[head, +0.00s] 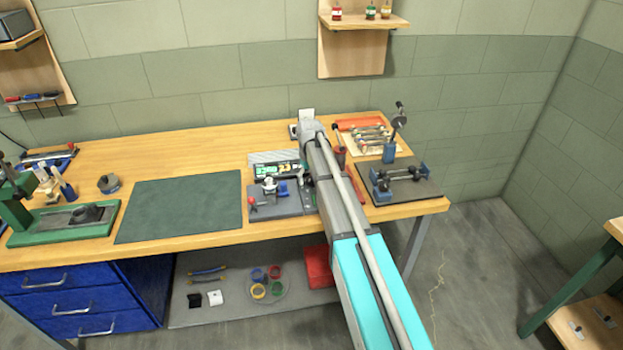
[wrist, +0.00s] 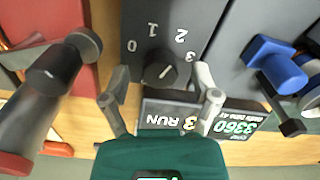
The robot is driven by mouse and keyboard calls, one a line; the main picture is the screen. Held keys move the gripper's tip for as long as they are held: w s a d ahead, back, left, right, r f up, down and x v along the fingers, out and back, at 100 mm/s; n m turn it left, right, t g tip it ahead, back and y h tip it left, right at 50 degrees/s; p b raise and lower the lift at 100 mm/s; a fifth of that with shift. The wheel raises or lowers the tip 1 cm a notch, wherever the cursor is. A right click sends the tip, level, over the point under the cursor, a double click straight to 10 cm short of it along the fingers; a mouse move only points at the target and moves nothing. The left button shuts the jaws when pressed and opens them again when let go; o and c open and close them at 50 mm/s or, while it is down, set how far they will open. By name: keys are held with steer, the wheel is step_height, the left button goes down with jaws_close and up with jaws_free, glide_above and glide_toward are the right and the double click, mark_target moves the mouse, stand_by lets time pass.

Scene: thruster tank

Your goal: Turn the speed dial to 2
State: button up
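The speed dial (wrist: 160,68) is a small round black knob on a dark grey panel (wrist: 208,22). White figures 0, 1, 2 and 3 run in an arc around it. Its white mark slants up and right, roughly to the 2 and 3 side; I cannot tell the exact setting. My gripper (wrist: 161,99) is open and empty in the wrist view, its fingertips apart on either side below the dial, seemingly not touching it. In the head view my arm hides the dial and the fingertips.
A display (wrist: 195,118) reading RUN, 3 and 3360 lies beside the dial. The green mat (head: 180,205) on the bench is clear.

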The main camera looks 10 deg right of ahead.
jaws_close()
steer(key=shift+m, duration=0.3)
steer(key=shift+o, duration=0.3)
jaws_free()
steer(key=shift+r, duration=0.1)
